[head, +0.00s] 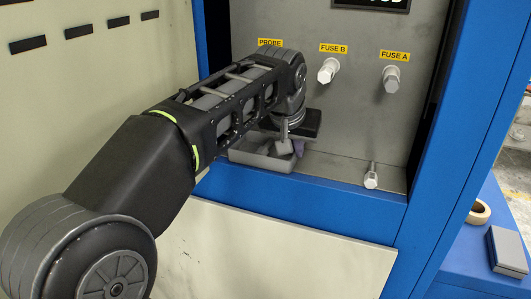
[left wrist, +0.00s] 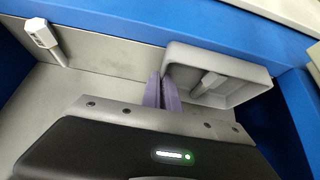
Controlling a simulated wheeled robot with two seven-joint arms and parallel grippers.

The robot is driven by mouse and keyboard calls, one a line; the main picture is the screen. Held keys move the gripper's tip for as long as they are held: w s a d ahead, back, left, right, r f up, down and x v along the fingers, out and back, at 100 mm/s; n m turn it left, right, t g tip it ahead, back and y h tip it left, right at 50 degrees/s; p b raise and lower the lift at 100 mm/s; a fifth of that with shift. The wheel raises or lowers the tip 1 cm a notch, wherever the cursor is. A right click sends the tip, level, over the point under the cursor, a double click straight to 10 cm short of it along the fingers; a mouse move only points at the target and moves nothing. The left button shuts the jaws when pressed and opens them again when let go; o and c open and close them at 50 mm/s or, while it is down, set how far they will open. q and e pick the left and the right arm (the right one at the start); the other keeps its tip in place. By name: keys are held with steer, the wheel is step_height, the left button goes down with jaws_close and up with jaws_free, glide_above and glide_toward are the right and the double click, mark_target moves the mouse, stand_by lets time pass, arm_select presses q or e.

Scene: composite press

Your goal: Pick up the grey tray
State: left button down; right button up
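The grey tray (head: 250,158) is on the floor of the press recess, below the PROBE label, partly hidden by my left arm. In the left wrist view the tray (left wrist: 245,92) is a shallow open box with a small grey piece (left wrist: 210,83) inside. My left gripper (head: 297,146) is at the tray's right end in the head view. Its purple-grey fingers (left wrist: 161,90) are close together at one tray wall, apparently with the wall between them. Whether the tray is clear of the floor cannot be told. My right gripper is out of view.
Fuse B (head: 328,70) and fuse A (head: 391,79) stick out of the back panel. A white-headed rod (head: 371,176) is on the recess floor at right. The blue frame (head: 300,200) edges the recess. A tape roll (head: 479,212) and grey box (head: 508,252) lie outside.

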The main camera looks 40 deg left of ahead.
arm_select(q)
steer(key=shift+r, duration=0.1)
stand_by(0.5)
steer(key=shift+s+d+r, duration=0.1)
steer(key=shift+s+r, duration=0.05)
steer(key=shift+r, duration=0.3)
step_height(320, 180, up, 6)
steer(key=shift+r, duration=0.1)
steer(key=s+d, duration=0.3)
steer(key=s, duration=0.6)
steer(key=s+d, duration=0.3)
steer(key=s, duration=0.6)
steer(key=shift+s+d, duration=0.2)
steer(key=shift+s, duration=0.1)
